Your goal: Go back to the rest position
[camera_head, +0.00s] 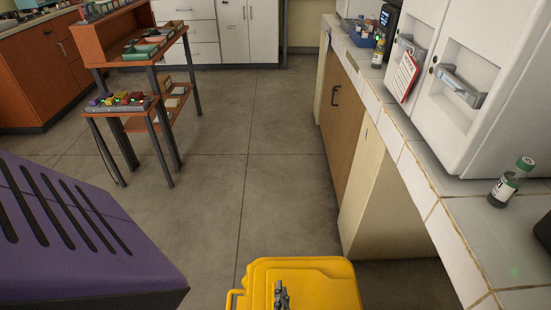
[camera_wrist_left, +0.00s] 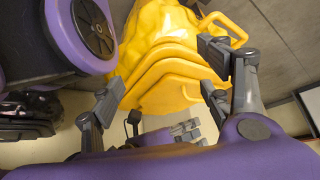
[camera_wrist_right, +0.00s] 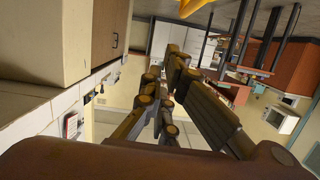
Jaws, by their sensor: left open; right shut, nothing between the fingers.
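My right gripper (camera_head: 281,295) shows small at the bottom of the head view, pointing away from the counter top. In the right wrist view its fingers (camera_wrist_right: 165,76) are together with nothing between them. My left gripper does not show in the head view. In the left wrist view its fingers (camera_wrist_left: 160,88) are spread wide apart and hold nothing. Both grippers are empty and apart from the counter and its things.
At left stands an orange shelf stand (camera_head: 105,38). The grey floor (camera_head: 255,150) between is clear.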

